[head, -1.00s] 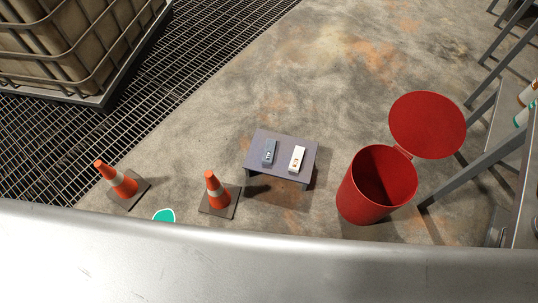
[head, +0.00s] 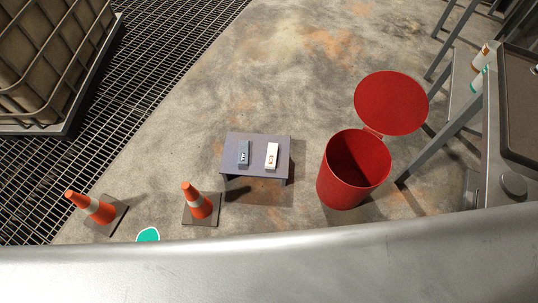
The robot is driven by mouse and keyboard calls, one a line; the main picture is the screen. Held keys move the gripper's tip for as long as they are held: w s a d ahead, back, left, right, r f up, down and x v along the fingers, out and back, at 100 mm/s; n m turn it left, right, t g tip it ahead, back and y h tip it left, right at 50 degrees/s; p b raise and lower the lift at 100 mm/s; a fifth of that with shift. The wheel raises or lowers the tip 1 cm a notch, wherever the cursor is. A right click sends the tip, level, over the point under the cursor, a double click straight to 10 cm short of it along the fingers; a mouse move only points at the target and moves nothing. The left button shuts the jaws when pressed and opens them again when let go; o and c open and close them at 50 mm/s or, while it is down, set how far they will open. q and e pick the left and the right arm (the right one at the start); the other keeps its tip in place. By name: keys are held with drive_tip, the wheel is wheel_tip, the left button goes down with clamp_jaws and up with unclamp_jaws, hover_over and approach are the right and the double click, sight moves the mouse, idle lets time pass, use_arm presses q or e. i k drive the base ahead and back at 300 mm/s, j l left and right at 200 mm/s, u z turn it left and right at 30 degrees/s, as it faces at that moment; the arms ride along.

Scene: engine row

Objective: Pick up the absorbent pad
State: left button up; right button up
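On a small low grey table (head: 228,169) in the head view lie two small flat items side by side. One is a blue-grey item (head: 243,153) with a small label. The other is a white item (head: 272,156) with a small mark. I cannot tell whether either is the absorbent pad. A teal-green flat patch with a white edge (head: 148,235) lies on the floor, partly hidden by my silver body at the bottom. Neither of my grippers shows.
Two orange cones (head: 197,201) (head: 92,207) stand left of the table. A red bin (head: 347,180) with its lid open (head: 391,102) stands right of it. A metal-framed bench (head: 490,150) with bottles is at right. A caged tank (head: 45,60) stands on grating at upper left. Concrete floor beyond the table is clear.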

sight(243, 154)
drive_tip(key=i+l+u, duration=0.2)
drive_tip(key=i+l, duration=0.25)
drive_tip(key=i+l+u, duration=0.2)
drive_tip(key=i+l, duration=0.25)
drive_tip(key=l, duration=0.2)
drive_tip(key=u, duration=1.3)
